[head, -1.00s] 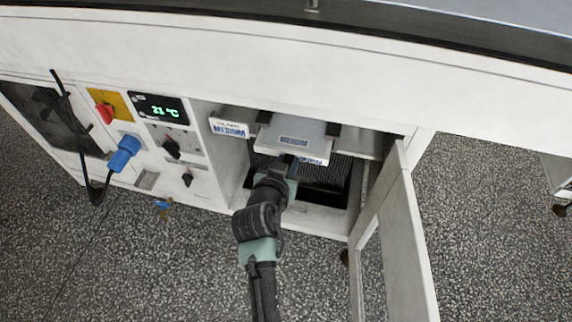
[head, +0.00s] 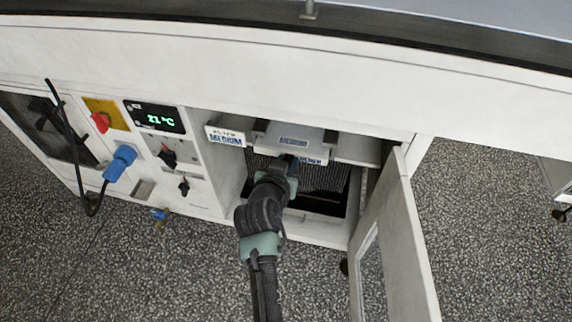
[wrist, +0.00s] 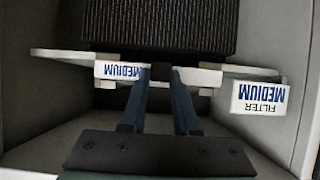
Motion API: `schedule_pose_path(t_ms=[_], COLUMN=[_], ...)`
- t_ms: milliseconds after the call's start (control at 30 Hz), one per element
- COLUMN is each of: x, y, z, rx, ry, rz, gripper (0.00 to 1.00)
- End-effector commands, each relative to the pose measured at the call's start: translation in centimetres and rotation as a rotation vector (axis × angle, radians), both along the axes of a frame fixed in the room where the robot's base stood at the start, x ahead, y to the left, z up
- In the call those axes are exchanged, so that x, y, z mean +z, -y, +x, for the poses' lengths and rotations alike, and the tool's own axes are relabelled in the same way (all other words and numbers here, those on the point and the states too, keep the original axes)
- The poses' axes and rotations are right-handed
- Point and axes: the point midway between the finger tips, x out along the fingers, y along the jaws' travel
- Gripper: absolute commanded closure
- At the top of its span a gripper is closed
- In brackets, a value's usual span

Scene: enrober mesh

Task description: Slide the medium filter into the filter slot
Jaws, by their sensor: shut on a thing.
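The medium filter (head: 288,141) is a flat, pale piece with a MEDIUM label on top and another on its front edge. It lies level, partly inside the filter slot (head: 357,148), a gap in the pale shelf of the open cabinet; its front part still shows outside. The wrist view shows the filter's front edge (wrist: 118,70) and the slot's FILTER MEDIUM sign (wrist: 259,98), both upside down. My gripper (head: 289,164) is shut on the filter's dark front handle, seen between the fingers in the wrist view (wrist: 163,80). The filter's rear is hidden.
The open cabinet door (head: 395,235) stands to the right of my arm. A control panel with a red switch (head: 100,121), a 21 °C display (head: 153,116) and a blue plug (head: 120,162) is at left. A dark ribbed block (wrist: 160,25) sits below the shelf.

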Motion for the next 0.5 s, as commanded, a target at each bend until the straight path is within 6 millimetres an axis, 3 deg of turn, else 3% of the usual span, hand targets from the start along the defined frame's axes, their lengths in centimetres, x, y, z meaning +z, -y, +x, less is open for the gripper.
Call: schedule_pose_path(t_ms=[500], x=[0.0], y=[0.4], z=[1.3], rx=[0.0], ry=[0.003], rz=[0.002], gripper=[1.0])
